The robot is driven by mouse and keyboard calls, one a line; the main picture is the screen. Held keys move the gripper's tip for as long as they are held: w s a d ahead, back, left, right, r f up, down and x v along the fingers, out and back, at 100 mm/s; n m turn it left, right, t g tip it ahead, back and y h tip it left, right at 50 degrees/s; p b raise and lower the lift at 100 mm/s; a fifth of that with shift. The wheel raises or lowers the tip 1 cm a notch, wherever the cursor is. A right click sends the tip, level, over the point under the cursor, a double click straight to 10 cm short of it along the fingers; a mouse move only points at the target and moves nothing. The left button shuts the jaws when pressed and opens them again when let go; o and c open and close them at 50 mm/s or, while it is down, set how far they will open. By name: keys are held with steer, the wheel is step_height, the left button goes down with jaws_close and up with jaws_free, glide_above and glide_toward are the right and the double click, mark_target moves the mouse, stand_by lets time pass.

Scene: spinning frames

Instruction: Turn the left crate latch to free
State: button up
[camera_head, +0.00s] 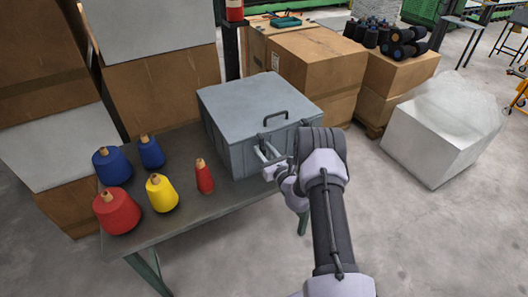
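The grey crate (235,105) stands on the dark table with its lid down. A dark handle (276,117) shows near the lid's front edge. My gripper (265,152) is at the crate's front face, just below the lid edge and left of my dark wrist. Its pale fingers point toward the crate. I cannot tell whether they touch it or hold anything. The left latch cannot be made out; the gripper and wrist cover part of the front face, so the latch's position cannot be told.
Left of the crate on the table (225,210) stand several yarn cones: red (117,213), yellow (162,195), blue (112,167) and a slim red one (204,178). Cardboard boxes (320,68) stand behind. A wrapped white block (440,130) stands right. Floor in front is clear.

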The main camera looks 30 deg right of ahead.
jaws_close()
stand_by(1.4)
